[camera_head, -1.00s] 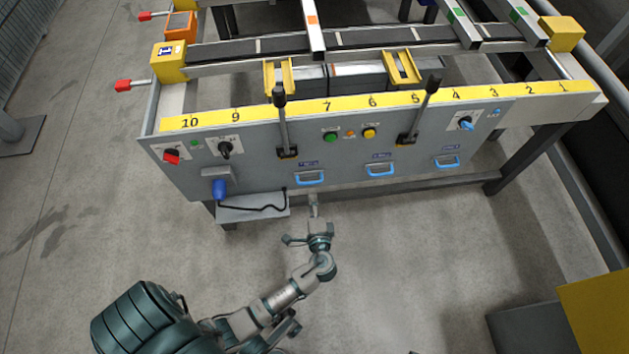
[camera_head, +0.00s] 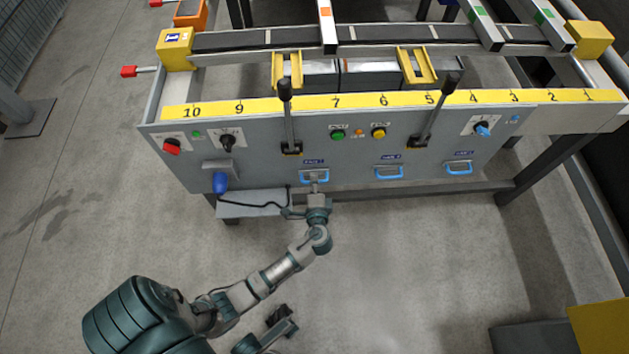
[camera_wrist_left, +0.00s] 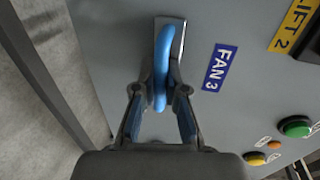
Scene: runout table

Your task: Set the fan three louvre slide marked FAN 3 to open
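The FAN 3 slide has a blue handle (camera_head: 315,177) on the front of the grey panel, below the left black lever. Its dark blue FAN 3 label (camera_wrist_left: 220,68) reads clearly in the left wrist view, beside the blue handle (camera_wrist_left: 161,55) and its pale backing. My left gripper (camera_head: 314,186) is at this handle. In the left wrist view its two fingers (camera_wrist_left: 161,88) stand on either side of the handle and appear closed on it. The fingertips partly hide the handle's sides.
Two similar blue handles, one (camera_head: 389,172) and another (camera_head: 459,168), sit further right. Black levers (camera_head: 287,115) and (camera_head: 436,108) stick out above. Green (camera_head: 338,134) and yellow (camera_head: 379,133) buttons sit between them. A grey shelf (camera_head: 245,209) with a black cable is just left.

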